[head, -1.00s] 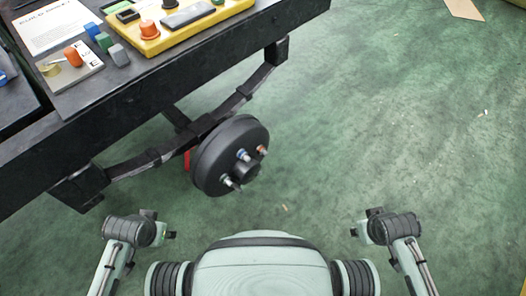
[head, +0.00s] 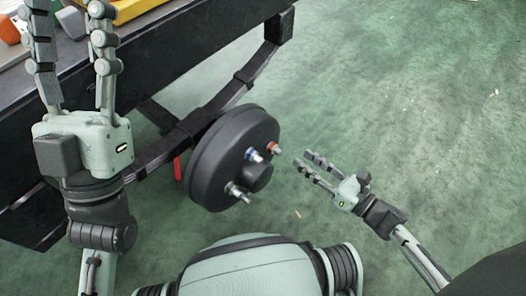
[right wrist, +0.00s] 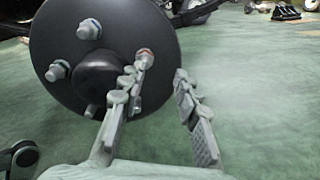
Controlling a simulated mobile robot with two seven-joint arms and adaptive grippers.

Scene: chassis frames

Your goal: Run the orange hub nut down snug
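The orange hub nut (head: 275,149) is on a stud at the right side of the black hub drum (head: 222,165). It also shows in the right wrist view (right wrist: 145,58), just beyond the left finger's tip. I cannot tell how far it is threaded. My right gripper (head: 303,159) is open and empty to the right of the hub, its fingers pointing toward the nut; the wrist view shows no nut between them. My left gripper (head: 68,14) is open, fingers apart and pointing up the picture, in front of the bench edge.
A blue nut (head: 253,154) and a silver stud (head: 235,191) stand out from the hub beside its centre cap. The black chassis rail (head: 160,70) crosses behind. A yellow tray (head: 130,9) shows at the top, partly behind my left gripper.

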